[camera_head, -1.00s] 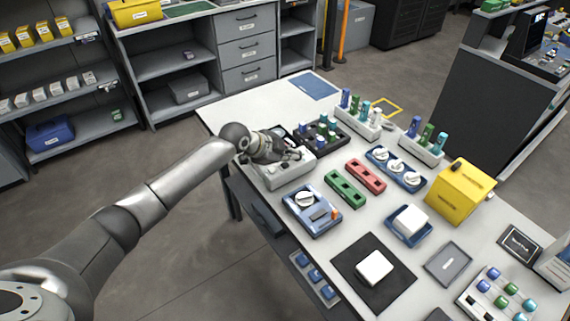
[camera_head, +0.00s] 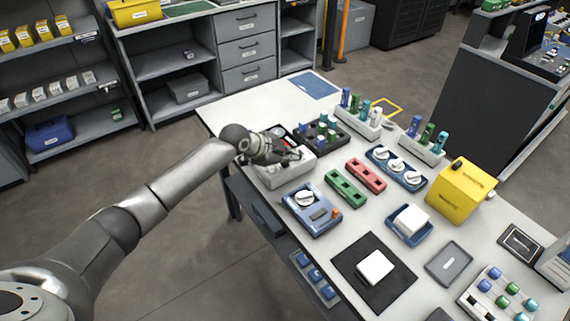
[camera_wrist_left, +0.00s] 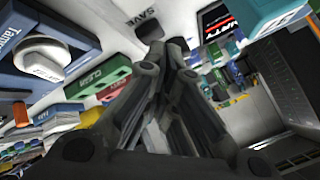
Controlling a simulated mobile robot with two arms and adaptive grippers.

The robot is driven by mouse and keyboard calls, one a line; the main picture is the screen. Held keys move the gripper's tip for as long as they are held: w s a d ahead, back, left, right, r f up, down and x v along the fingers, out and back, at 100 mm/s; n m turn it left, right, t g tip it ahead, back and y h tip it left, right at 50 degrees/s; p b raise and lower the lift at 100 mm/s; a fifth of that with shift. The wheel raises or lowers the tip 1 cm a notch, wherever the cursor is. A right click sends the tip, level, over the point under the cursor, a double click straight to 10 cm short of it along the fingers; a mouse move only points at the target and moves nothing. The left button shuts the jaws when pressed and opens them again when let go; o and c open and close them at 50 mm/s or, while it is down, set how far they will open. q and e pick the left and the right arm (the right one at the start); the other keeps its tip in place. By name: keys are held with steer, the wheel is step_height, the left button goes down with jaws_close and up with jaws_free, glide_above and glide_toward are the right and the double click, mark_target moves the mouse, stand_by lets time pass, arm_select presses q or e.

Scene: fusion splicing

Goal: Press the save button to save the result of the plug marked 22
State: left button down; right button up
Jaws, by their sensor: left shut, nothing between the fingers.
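The white device (camera_head: 270,178) stands at the far left end of the white table. In the left wrist view its pale top (camera_wrist_left: 112,30) carries a dark button (camera_wrist_left: 150,31) beside the word SAVE. Its dark screen (camera_wrist_left: 217,20) shows part of a word ending in "RTY" with red on it. My left gripper (camera_head: 297,155) is shut and empty over the device. In the left wrist view its fingertips (camera_wrist_left: 165,52) are right by the save button; whether they touch it I cannot tell. I cannot read a 22 on any plug. My right gripper is out of view.
A dark tray of plugs (camera_head: 335,140) sits just behind the device. A blue unit with a white knob (camera_head: 325,218), a green block (camera_head: 346,188) and a red block (camera_head: 366,175) stand nearby. A yellow box (camera_head: 462,190) is further right.

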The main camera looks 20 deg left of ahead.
mark_target(287, 165)
arm_select(q)
steer(key=shift+f+b, duration=0.35)
steer(key=shift+f, duration=0.15)
stand_by(0.7)
steer(key=shift+r, duration=0.1)
steer(key=shift+r+p, duration=0.75)
steer(key=shift+r, duration=0.05)
step_height(287, 165, up, 5)
steer(key=p, duration=0.4)
steer(key=shift+r, duration=0.1)
stand_by(0.3)
stand_by(0.4)
